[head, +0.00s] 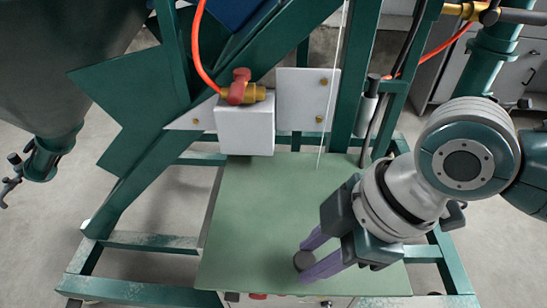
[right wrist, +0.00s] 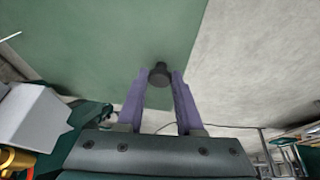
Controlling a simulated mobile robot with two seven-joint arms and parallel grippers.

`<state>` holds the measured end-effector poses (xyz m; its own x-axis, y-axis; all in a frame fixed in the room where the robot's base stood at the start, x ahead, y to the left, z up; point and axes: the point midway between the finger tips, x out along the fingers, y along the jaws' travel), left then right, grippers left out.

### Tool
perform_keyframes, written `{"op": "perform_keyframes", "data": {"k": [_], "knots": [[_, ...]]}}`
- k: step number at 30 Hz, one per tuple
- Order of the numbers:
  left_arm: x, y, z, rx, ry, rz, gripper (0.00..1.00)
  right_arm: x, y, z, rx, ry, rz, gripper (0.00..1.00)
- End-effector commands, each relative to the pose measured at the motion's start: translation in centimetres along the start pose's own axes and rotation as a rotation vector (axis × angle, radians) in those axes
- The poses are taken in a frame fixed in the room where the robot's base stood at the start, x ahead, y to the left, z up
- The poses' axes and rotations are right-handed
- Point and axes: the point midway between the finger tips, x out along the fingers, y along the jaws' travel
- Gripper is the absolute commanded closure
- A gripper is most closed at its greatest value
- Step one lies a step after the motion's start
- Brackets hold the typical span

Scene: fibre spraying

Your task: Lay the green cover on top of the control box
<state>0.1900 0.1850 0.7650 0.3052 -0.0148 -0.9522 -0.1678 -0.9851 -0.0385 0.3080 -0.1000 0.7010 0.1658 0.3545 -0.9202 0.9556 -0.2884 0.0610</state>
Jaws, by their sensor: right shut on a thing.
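The green cover (head: 265,205) is a flat, pale green sheet lying about level in the middle of the head view. It has a dark round knob (head: 303,260) near its front edge. My right gripper (head: 318,259) has its purple fingers shut on this knob, which also shows between the fingertips in the right wrist view (right wrist: 160,74). Below the cover's front edge, a strip of the control box (head: 285,301) with a red button shows. The cover hides the rest of the box; I cannot tell whether the two touch. My left gripper is not in view.
A dark green steel frame (head: 146,158) surrounds the cover on the left, back and right. A white box (head: 246,130) with a red-handled valve stands right behind the cover, with an orange hose above. A grey hopper (head: 65,65) is at left. Bare floor shows beyond the frame.

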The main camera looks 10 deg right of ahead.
Motion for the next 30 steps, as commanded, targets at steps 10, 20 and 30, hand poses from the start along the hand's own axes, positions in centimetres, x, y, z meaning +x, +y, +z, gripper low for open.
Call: {"op": "perform_keyframes", "data": {"k": [10, 20, 30], "knots": [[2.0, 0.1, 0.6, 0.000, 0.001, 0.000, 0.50, 3.5, -0.1, 0.2, 0.001, -0.002, -0.002, 1.00], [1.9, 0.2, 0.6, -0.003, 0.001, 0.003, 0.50, 3.7, -0.1, 0.3, -0.001, -0.001, 0.000, 1.00], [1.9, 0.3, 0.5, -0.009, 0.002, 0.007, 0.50, 3.8, -0.1, 0.4, -0.001, -0.001, 0.000, 0.34]]}}
